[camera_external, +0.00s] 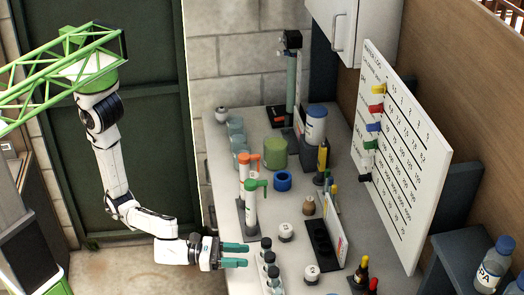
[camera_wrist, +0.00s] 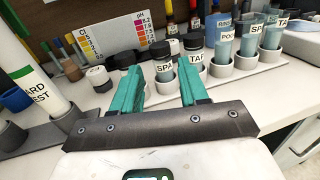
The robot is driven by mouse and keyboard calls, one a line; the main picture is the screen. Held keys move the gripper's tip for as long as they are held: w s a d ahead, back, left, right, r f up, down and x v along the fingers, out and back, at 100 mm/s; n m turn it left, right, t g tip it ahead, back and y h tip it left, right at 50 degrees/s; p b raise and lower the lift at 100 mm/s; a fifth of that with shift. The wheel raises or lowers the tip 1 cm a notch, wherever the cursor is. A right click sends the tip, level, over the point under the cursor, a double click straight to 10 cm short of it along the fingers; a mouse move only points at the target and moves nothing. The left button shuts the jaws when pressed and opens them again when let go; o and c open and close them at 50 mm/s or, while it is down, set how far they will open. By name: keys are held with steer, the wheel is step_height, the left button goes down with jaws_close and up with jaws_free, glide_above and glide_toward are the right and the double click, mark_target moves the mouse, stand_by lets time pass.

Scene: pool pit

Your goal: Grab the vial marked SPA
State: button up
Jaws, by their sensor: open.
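The vial marked SPA (camera_wrist: 164,68), with a black cap, stands upright in the wrist view, ahead of my gripper (camera_wrist: 160,82) and framed between its two teal fingers. The vial marked TAP (camera_wrist: 195,60) stands just right of it, partly behind the right finger. In the external view my gripper (camera_external: 242,255) is open and empty, pointing right toward a short row of black-capped vials (camera_external: 268,257). Their labels cannot be read there. Whether the fingertips reach past the SPA vial's near side cannot be told.
Beakers marked POOL (camera_wrist: 226,47), SPA (camera_wrist: 257,35) and TAP (camera_wrist: 282,30) stand right of the vials. A tall white tube (camera_wrist: 22,75) stands at left. A pH colour card (camera_wrist: 113,38) stands behind.

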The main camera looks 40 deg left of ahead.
mark_target(270, 255)
steer(key=p+x, duration=0.1)
steer(key=x, duration=0.8)
steer(key=c, duration=0.7)
